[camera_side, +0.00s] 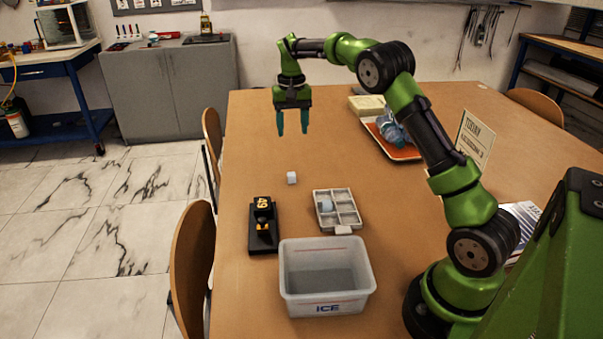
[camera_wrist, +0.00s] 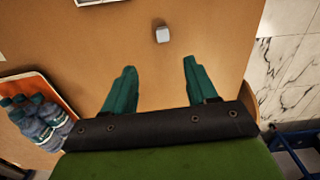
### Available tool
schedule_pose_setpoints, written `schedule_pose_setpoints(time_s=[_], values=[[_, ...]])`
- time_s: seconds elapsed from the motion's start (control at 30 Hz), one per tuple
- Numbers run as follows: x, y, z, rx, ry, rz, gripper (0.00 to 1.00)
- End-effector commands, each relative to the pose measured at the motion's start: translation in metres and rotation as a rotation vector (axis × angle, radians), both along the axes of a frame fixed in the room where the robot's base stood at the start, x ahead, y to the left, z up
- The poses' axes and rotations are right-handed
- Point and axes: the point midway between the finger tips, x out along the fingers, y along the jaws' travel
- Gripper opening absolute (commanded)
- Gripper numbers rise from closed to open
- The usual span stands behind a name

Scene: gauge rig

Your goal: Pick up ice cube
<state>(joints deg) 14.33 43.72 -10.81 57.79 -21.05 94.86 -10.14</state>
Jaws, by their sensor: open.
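A small pale ice cube (camera_side: 292,178) lies on the brown table, apart from other things. In the wrist view the cube (camera_wrist: 162,35) is near the top, beyond the fingertips and roughly between their lines. My gripper (camera_side: 292,132) is open and empty, with its green fingers pointing down above the table, behind the cube in the side view. Both fingers (camera_wrist: 160,70) show apart in the wrist view. A grey ice tray (camera_side: 337,231) sits to the right of the cube, with one pale blue cube (camera_side: 325,206) in a left compartment.
A clear bin marked ICE (camera_side: 326,308) stands at the front. An orange tray (camera_side: 405,153) with bottles (camera_side: 392,130) lies at the back right. Table around the cube is clear.

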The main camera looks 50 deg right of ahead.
Motion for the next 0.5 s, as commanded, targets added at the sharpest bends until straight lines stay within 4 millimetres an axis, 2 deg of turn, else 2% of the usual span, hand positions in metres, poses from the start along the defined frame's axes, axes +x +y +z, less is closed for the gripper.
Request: schedule_pose_setpoints(time_s=[0.3, 0.5], values=[[-0.001, 0.001, -0.07, 0.001, 0.003, 0.001, 0.57], [0.0, 0.001, -0.098, 0.001, -0.001, 0.0, 0.57]])
